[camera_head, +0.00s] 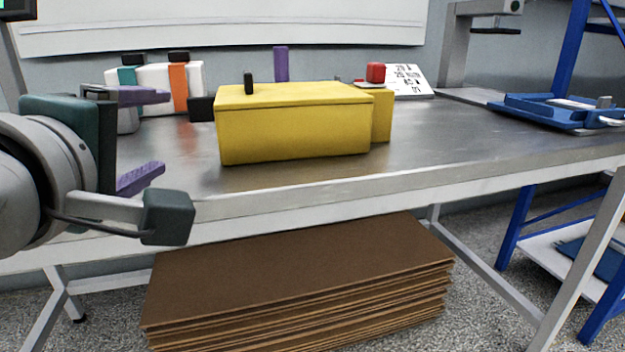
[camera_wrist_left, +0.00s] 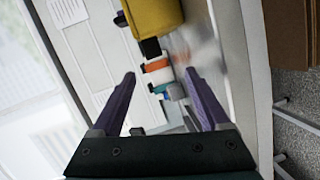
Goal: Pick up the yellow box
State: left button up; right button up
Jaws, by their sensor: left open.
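The yellow box (camera_head: 295,128) sits on the metal table (camera_head: 480,140), close to its front edge. It has a lid and a small black part on top at the left. In the left wrist view the yellow box (camera_wrist_left: 155,16) shows at the top, beyond the fingertips. My left gripper (camera_head: 152,137) is open, with purple fingers, and stands left of the box, apart from it. In the left wrist view nothing is between the fingers of my left gripper (camera_wrist_left: 160,75) at the tips. My right gripper is not in view.
Behind the box stand white containers (camera_head: 155,88) with orange and teal bands, a purple post (camera_head: 281,64), and a red button (camera_head: 376,72) on a yellow housing. A blue tray (camera_head: 550,110) lies at the right. Flat brown cardboard (camera_head: 300,270) is stacked below. The table's right half is mostly clear.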

aim_at(204, 109)
pick_arm(q)
jog(key=shift+w+d+f+n+t+h+b, duration=0.3)
jog(key=shift+w+d+f+n+t+b, duration=0.35)
jog(key=shift+b, duration=0.5)
jog(key=shift+w+d+r+n+t, duration=0.15)
jog(key=shift+w+n+t, duration=0.1)
jog(key=shift+w, duration=0.25)
jog(key=w+b, duration=0.1)
jog(key=w, duration=0.3)
jog(key=shift+w+r+b, duration=0.1)
jog(key=shift+w+b, duration=0.15)
jog(key=shift+b, duration=0.05)
jog(key=shift+w+r+b, duration=0.1)
jog(key=shift+w+b, duration=0.85)
jog(key=shift+w, duration=1.6)
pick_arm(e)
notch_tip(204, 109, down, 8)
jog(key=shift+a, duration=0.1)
pick_arm(q)
grip_shut()
